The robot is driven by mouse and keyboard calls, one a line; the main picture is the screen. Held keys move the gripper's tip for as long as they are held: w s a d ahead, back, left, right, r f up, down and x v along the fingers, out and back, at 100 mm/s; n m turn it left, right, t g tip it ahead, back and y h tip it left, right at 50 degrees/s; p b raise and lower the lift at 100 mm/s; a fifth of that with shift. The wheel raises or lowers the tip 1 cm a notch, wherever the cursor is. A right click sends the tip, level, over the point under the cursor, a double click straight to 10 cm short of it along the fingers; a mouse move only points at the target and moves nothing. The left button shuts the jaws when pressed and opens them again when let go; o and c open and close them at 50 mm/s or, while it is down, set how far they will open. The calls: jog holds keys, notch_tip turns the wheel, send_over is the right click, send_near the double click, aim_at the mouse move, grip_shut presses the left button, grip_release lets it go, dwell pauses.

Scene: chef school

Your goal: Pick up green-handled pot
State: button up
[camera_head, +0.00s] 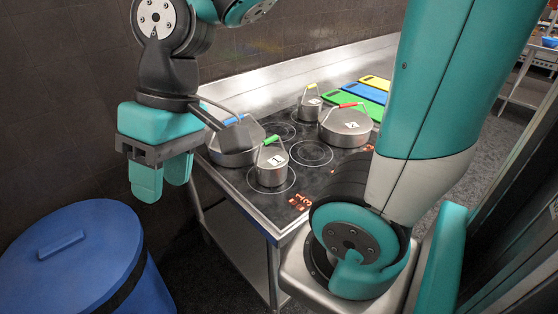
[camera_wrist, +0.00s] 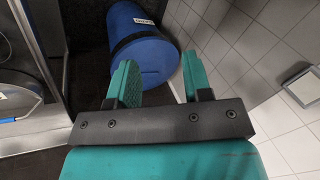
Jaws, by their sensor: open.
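The green-handled pot (camera_head: 271,168) is a small steel pot with a label marked 1. It stands upright on the front part of the black cooktop (camera_head: 232,176) in the head view. Its green handle (camera_head: 271,140) arches over the lid. My gripper (camera_head: 162,184) is open and empty, to the left of the pot and beyond the cooktop's left edge, fingers pointing down. The wrist view shows both green fingers (camera_wrist: 160,82) apart with nothing between them. I cannot make out the green-handled pot in the wrist view.
A blue-handled pot (camera_head: 232,157) stands just behind-left of the green-handled one. A red-handled pot (camera_head: 346,127) and a yellow-handled pot (camera_head: 310,108) stand farther back. Colored boards (camera_head: 362,93) lie at the far end. A blue bin (camera_head: 75,258) stands on the floor below my gripper.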

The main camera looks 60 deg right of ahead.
jog(key=w+d+m+t, duration=0.1)
jog(key=w+d+m, duration=0.45)
jog(key=d, duration=0.35)
jog(key=w+d+m, duration=0.5)
jog(key=d+m, duration=0.1)
jog(key=d, duration=0.3)
jog(key=s+d+f+m+t+p, duration=0.1)
jog(key=s+d+f+m, duration=0.15)
jog(key=d+m, duration=0.65)
jog(key=s+d+f+m+t, duration=0.1)
jog(key=s+d+m, duration=0.2)
jog(key=d, duration=1.1)
jog(key=p, duration=0.2)
send_over(273, 137)
jog(key=s+d, duration=0.1)
jog(key=d, duration=0.1)
notch_tip(273, 137, down, 9)
jog(key=shift+s+a+r, duration=0.1)
jog(key=shift+s+a, duration=0.05)
jog(key=shift+p+x, duration=1.15)
jog(key=shift+x, duration=1.95)
grip_shut()
